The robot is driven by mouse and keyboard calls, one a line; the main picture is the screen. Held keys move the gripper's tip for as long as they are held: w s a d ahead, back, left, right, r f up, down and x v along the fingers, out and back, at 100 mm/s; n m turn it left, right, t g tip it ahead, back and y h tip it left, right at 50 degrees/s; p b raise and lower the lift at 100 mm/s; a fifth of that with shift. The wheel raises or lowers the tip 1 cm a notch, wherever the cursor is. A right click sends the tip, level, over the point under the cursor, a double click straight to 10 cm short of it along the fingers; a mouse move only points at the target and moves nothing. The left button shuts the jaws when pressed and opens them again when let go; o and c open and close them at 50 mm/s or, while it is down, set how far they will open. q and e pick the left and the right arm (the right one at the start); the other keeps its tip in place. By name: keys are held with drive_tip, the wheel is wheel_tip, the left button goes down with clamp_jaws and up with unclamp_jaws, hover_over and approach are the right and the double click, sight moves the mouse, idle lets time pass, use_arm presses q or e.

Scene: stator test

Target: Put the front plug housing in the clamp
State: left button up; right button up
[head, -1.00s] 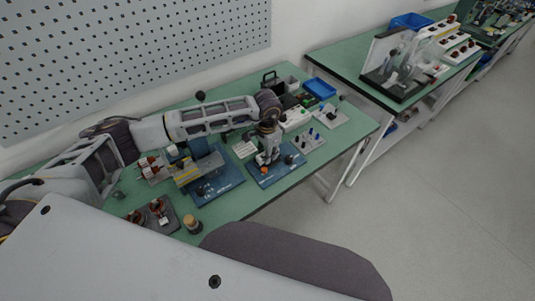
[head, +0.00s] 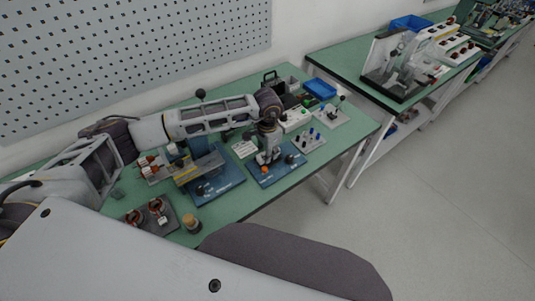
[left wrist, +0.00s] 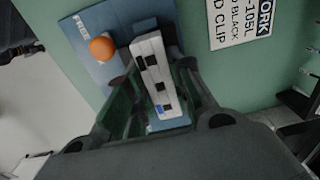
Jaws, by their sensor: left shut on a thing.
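My left gripper (left wrist: 155,85) is shut on a long white plug housing (left wrist: 158,72) with black square openings and a small blue spot near one end. In the head view my left gripper (head: 267,153) is over the small blue fixture plate (head: 270,178), which I take for the clamp's base. An orange ball (left wrist: 102,48) is beside the housing's far end; it also shows in the head view (head: 264,169). A dark part at the housing's far end is partly hidden, so I cannot tell whether the housing is seated. My right gripper is not in view.
A larger blue fixture plate (head: 222,187) is left of the small one. A grey plate with copper-coloured stators (head: 147,216) is at the front left. A printed label (left wrist: 240,18) lies near the gripper. Grey plates with pegs (head: 308,139) are to the right.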

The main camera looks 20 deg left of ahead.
use_arm(q)
drive_tip(key=shift+s+f, duration=0.45)
drive_tip(key=shift+f, duration=0.4)
drive_tip(key=o, duration=0.9)
drive_tip(key=shift+o, duration=0.8)
drive_tip(key=shift+w+d+f, duration=0.1)
drive_tip(key=shift+w+f, duration=0.1)
drive_tip(key=shift+w, duration=0.1)
drive_tip(key=shift+r, duration=0.3)
wheel_tip(320, 180, up, 12)
drive_tip(key=shift+w, duration=0.25)
drive_tip(key=shift+s, duration=0.1)
